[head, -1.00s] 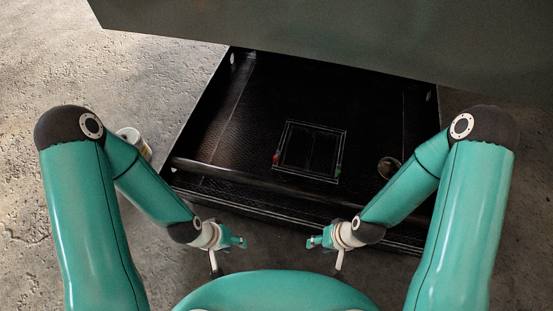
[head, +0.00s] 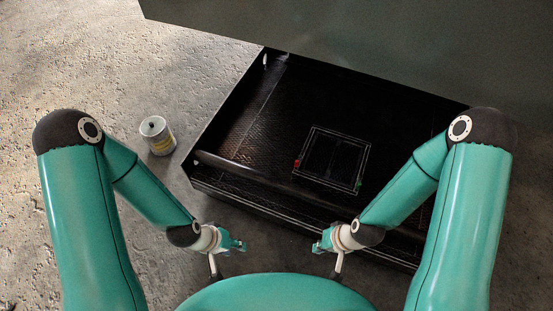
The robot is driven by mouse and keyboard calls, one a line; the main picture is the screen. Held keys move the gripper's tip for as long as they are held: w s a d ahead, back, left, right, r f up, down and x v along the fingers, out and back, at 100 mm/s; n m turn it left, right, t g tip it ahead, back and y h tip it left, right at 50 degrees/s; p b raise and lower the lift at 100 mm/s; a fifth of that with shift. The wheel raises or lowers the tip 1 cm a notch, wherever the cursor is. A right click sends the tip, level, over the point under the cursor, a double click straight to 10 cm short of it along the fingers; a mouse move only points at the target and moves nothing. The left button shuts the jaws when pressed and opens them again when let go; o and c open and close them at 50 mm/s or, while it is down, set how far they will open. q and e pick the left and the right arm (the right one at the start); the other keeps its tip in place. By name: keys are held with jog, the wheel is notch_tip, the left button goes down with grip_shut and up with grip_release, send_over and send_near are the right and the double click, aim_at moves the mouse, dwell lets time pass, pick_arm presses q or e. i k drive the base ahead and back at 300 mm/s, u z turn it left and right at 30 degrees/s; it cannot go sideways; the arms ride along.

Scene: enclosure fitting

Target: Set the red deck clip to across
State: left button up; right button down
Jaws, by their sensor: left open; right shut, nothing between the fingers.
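The red deck clip (head: 297,163) is a small red piece at the left edge of a white-outlined square (head: 333,156) on the black deck (head: 250,155). It is too small to tell which way it is turned. My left gripper (head: 239,246) is open and empty, in front of the deck and well short of the clip. My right gripper (head: 318,247) is shut and empty, below and slightly right of the clip in the picture, apart from it.
A green clip (head: 359,183) sits at the square's right edge. A dark bar (head: 250,172) runs along the deck's front. A large grey-green panel (head: 380,45) overhangs the back. A can (head: 158,136) stands on the concrete floor (head: 60,70) at left.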

aim_at(296, 161)
jog(key=z, duration=0.65)
jog(key=i, duration=0.15)
jog(key=u, duration=2.55)
jog(key=k, duration=1.35)
jog(key=z, duration=0.15)
jog(key=i, duration=0.65)
jog(key=z, duration=0.5)
jog(key=i, duration=0.75)
jog(key=u, duration=0.05)
